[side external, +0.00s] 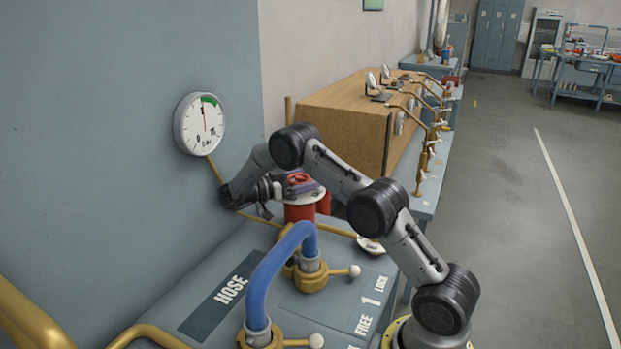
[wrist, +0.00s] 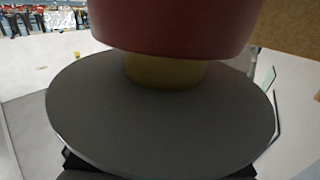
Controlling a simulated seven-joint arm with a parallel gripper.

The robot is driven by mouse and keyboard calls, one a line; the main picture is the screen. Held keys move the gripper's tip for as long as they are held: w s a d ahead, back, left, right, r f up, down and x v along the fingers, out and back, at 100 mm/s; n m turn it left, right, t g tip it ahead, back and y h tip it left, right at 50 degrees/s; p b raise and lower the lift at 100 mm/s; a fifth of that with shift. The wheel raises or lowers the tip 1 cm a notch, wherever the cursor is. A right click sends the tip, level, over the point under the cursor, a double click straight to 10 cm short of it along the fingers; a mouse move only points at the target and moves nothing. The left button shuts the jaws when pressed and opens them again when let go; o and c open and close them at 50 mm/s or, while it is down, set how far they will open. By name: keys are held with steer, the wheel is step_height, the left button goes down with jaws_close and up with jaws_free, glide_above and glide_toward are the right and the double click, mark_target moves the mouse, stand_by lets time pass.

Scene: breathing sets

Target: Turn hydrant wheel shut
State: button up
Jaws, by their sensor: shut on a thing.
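The red hydrant (side external: 300,212) stands at the back of the grey bench, near the wall corner, with its red wheel (side external: 299,180) on top. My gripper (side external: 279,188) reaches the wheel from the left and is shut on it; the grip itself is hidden. In the wrist view a red round part (wrist: 180,28), which looks like the wheel, fills the top. Below it are a short brass stem (wrist: 163,72) and a wide grey disc (wrist: 160,120). Dark gripper parts show only at the disc's lower edge. How far the wheel is turned cannot be told.
A round gauge (side external: 200,124) hangs on the wall, its needle near vertical. A blue hose (side external: 270,265) arches between brass fittings on the bench (side external: 165,300) in front of the hydrant. A wooden cabinet (side external: 345,120) stands close behind. Open floor lies to the right.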

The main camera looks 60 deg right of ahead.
steer(key=o, duration=1.1)
steer(key=r, duration=0.4)
steer(key=shift+s+a, duration=0.25)
steer(key=s+a+r, duration=0.2)
steer(key=s+r, duration=0.1)
steer(key=s+a+r, duration=0.3)
steer(key=s, duration=0.1)
steer(key=s+a+r, duration=0.3)
steer(key=shift+s, duration=0.35)
